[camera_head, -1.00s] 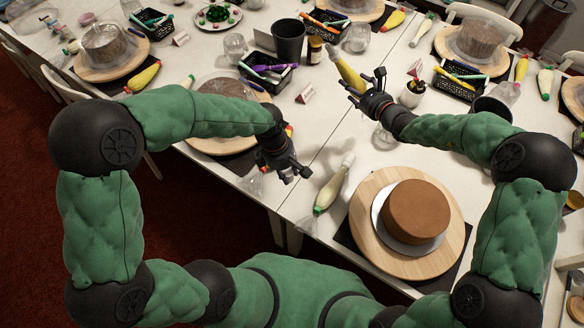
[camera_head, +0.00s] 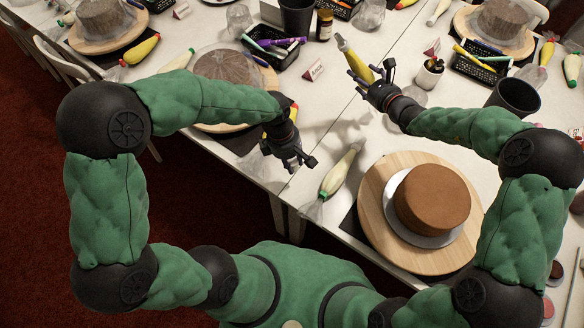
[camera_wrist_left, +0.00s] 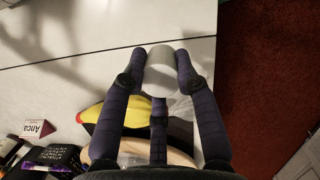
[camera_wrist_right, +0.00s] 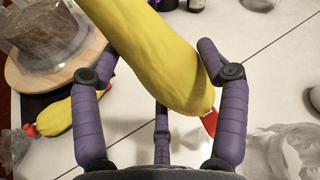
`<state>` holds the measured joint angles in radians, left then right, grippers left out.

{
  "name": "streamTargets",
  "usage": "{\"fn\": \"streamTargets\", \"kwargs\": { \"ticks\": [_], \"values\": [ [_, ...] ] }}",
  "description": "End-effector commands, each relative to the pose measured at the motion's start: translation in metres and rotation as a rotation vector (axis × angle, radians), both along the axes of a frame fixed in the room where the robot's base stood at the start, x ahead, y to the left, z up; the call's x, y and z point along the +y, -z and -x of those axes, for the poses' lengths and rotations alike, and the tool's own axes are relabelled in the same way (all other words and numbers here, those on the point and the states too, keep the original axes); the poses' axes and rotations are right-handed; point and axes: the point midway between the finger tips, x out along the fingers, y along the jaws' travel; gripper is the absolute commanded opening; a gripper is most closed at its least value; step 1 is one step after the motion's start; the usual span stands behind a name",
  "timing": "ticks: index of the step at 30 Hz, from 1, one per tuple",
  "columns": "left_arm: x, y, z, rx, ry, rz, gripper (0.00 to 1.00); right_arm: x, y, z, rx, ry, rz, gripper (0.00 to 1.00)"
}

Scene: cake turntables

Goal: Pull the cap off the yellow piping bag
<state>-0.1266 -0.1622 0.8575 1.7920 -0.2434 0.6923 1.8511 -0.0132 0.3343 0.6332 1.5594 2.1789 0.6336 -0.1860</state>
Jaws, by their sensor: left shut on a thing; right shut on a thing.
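The yellow piping bag (camera_head: 353,62) is held up over the table by my right gripper (camera_head: 371,76). In the right wrist view the yellow bag (camera_wrist_right: 155,50) lies between the spread purple fingers, with a red end (camera_wrist_right: 210,122) near the right finger. Its upper end in the head view is narrow and greyish. My left gripper (camera_head: 297,160) is apart from the bag, low over the near table edge. In the left wrist view its fingertips are shut on a short pale grey cylinder (camera_wrist_left: 160,72) that looks like a cap.
A chocolate cake (camera_head: 432,198) stands on a wooden turntable (camera_head: 375,215) at the right. A cream piping bag (camera_head: 342,172) lies beside it. A covered cake (camera_head: 232,68), a black basket (camera_head: 272,57), a name card (camera_head: 313,70) and a dark cup (camera_head: 515,97) stand around. The table's middle is partly clear.

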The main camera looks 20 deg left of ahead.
Motion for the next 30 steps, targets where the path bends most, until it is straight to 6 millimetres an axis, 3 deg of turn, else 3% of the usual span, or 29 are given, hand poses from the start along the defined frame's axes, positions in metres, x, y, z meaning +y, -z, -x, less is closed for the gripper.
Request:
{"fn": "streamTargets", "kwargs": {
  "ticks": [1, 14, 24, 30],
  "values": [
    [0.000, 0.009, 0.000, -0.001, 0.000, 0.000, 0.00, 0.000, 0.007, -0.001, -0.004, 0.000, -0.001, 0.64],
    [0.000, 0.025, 0.000, -0.001, 0.000, 0.000, 0.00, 0.000, 0.021, -0.001, -0.005, 0.001, -0.001, 0.64],
    [0.000, 0.059, 0.000, 0.001, 0.000, 0.000, 0.00, 0.000, 0.051, -0.001, -0.004, 0.000, -0.001, 0.64],
    [0.000, 0.073, 0.000, 0.000, 0.000, 0.000, 0.00, 0.000, 0.059, -0.001, -0.005, 0.001, -0.001, 0.64]
  ]
}}
